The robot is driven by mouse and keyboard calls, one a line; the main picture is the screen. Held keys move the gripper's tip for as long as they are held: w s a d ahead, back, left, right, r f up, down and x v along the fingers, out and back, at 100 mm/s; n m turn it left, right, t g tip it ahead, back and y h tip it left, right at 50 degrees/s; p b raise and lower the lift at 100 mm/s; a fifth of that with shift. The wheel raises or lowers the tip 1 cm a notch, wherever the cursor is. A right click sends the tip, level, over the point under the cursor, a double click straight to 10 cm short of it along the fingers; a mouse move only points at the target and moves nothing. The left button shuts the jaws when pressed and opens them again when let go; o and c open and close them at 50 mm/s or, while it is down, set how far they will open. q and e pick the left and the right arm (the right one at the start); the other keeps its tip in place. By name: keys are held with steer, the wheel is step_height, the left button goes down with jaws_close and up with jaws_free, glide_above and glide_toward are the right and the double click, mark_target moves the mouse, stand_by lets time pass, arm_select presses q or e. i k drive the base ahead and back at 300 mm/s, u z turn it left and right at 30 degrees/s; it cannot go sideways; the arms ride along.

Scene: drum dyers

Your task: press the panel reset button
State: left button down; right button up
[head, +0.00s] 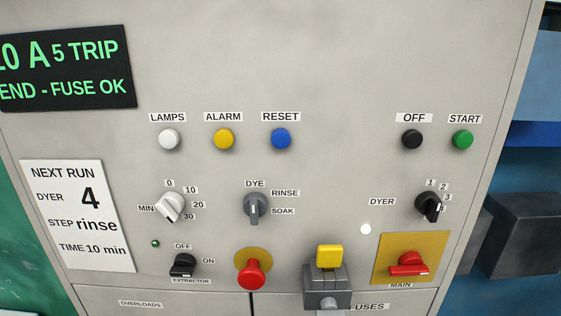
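The reset button is the round blue button (281,138) under the RESET label (281,117), on the upper middle of the grey control panel (300,60) in the head view. Nothing covers it. A yellow ALARM button (223,139) sits to its left, and a white LAMPS button (168,139) farther left. A black OFF button (412,139) and a green START button (462,139) are to its right. Neither of my grippers shows in this view.
Below are rotary knobs, including the grey dye selector (255,208), a red mushroom button (251,273), a yellow-topped grey block (328,284) and a red MAIN switch (409,266). A dark display (66,68) and a white NEXT RUN card (76,215) are at left.

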mark_target(280, 138)
steer(key=u, duration=0.75)
steer(key=k, duration=1.2)
steer(key=z, duration=1.45)
steer(key=i, duration=0.5)
steer(key=u, duration=0.05)
